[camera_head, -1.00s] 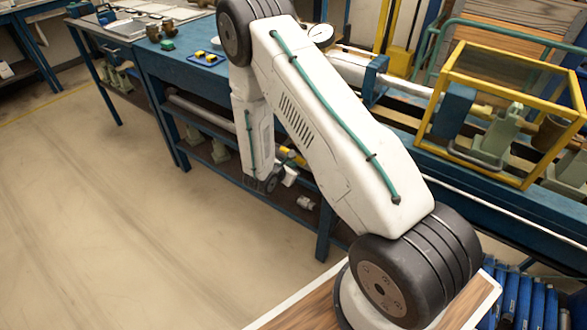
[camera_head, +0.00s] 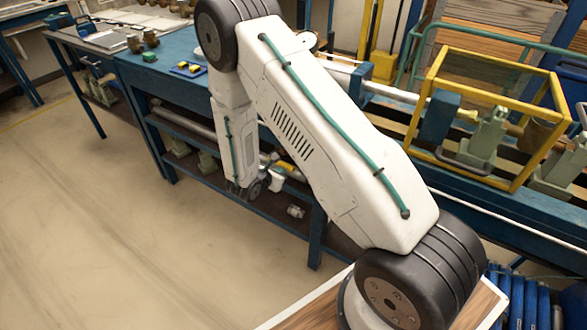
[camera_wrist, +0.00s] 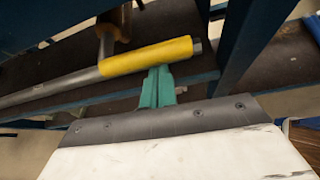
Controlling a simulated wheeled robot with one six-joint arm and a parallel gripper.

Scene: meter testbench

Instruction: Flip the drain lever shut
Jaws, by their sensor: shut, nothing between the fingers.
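The drain lever's yellow sleeve (camera_wrist: 150,56) shows in the wrist view, on a grey rod or pipe that runs off to the left. A brown metal fitting (camera_wrist: 116,22) is just above it. My gripper (camera_wrist: 158,75) has green fingers, closed together and empty. Their tips are at the lower edge of the yellow sleeve; I cannot tell whether they touch it. In the head view my arm hides most of this spot, and the gripper's fingers cannot be made out there.
A blue bench post (camera_wrist: 245,40) stands right of the lever. In the head view the blue bench (camera_head: 165,70) has a lower shelf, and a yellow frame (camera_head: 440,55) is at the right. The floor (camera_head: 100,220) at left is clear.

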